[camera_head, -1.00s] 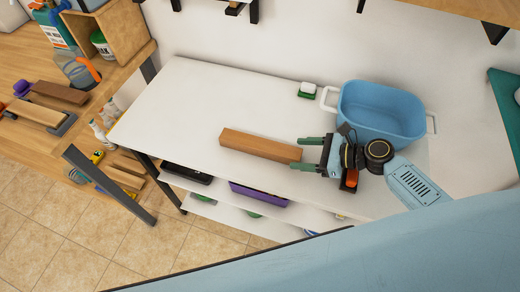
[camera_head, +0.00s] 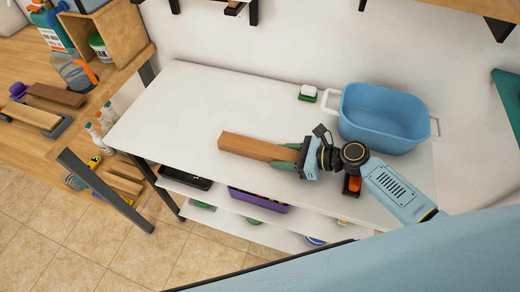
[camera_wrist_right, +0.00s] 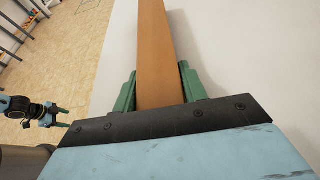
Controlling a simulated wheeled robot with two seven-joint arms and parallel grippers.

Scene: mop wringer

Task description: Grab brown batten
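The brown batten (camera_head: 250,147) lies flat on the white table, running left to right in the head view. It runs up the middle of the right wrist view (camera_wrist_right: 155,50). My right gripper (camera_head: 286,156) is at the batten's right end, with one green finger along each long side. In the right wrist view the fingers (camera_wrist_right: 158,85) straddle the batten with narrow gaps, so it looks open. The batten's near end is hidden by the gripper body. My left gripper (camera_wrist_right: 62,117) shows small at the left of the right wrist view, away from the batten, its fingers apart.
A blue tub (camera_head: 383,115) with white handles stands behind and right of my right gripper. A green-and-white sponge (camera_head: 308,93) lies near the wall. The white table (camera_head: 190,105) is clear left of the batten. A wooden workbench (camera_head: 50,140) with other wood pieces is at the left.

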